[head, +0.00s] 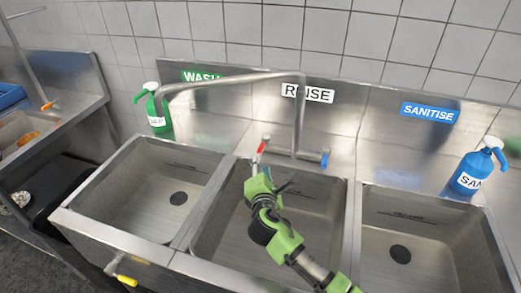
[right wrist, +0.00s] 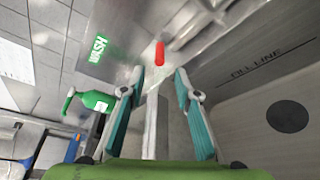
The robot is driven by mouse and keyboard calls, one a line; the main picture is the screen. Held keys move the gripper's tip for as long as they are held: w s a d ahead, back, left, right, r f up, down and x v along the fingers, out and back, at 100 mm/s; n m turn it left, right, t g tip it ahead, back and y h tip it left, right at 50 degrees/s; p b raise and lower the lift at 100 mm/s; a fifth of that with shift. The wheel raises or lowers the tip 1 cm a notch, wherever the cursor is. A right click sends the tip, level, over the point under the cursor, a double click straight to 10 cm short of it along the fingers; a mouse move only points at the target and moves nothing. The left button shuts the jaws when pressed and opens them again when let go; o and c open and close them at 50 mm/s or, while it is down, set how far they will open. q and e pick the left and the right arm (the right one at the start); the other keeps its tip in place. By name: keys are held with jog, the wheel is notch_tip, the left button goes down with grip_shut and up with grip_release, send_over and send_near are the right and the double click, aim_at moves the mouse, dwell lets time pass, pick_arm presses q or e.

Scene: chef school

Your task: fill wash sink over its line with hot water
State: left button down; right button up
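The wash sink (head: 150,190) is the left basin under the green WASH sign (head: 203,76). Its drain shows, and no water is visible in it. A fill line (head: 185,166) marks its back wall. The tap spout (head: 230,79) reaches left, its end in front of the green bottle; no stream shows. The red tap handle (head: 262,146) is behind the rinse basin. My right gripper (head: 266,172) is just in front of and below it. In the right wrist view the red handle (right wrist: 160,54) lies beyond the open fingers (right wrist: 158,78), apart from them. My left gripper is not in view.
The blue tap handle (head: 325,159) is right of the tap post. A green bottle (head: 155,110) and a blue bottle (head: 477,168) stand on the back ledge. A yellow-handled valve (head: 127,281) is under the wash sink. The sanitise basin (head: 430,225) is at right.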

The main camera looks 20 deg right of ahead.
aim_at(261, 150)
jog(key=x, duration=1)
jog(key=shift+x, duration=0.95)
